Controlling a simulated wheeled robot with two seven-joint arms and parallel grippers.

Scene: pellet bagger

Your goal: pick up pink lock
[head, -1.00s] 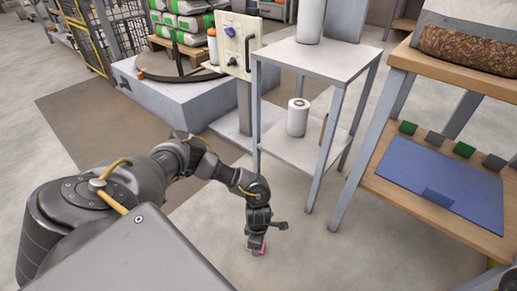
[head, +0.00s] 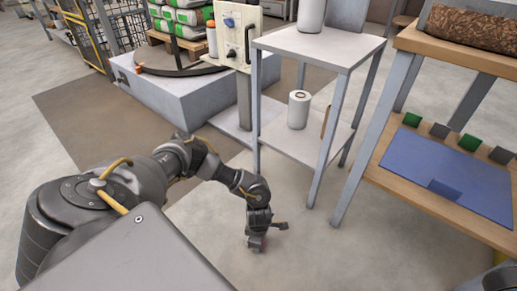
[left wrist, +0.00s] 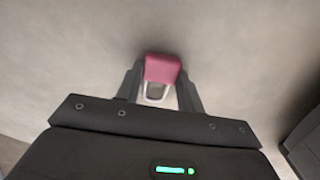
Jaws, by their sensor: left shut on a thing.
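The pink lock (left wrist: 162,68) shows in the left wrist view, with its pale metal shackle toward my gripper. It sits between the two fingers of my left gripper (left wrist: 158,88), which is shut on it. In the head view my left gripper (head: 255,245) points down over the grey floor, left of the shelf legs. The lock is mostly hidden there by the gripper. I cannot tell how far above the floor the lock is. My right gripper is not in view.
A grey two-level shelf stand (head: 318,47) holds white rolls, one on its lower shelf (head: 299,110). A wooden bench with a blue mat (head: 430,165) and several small blocks stands at the right. A control panel (head: 237,38) on a post stands behind. Open floor lies around the gripper.

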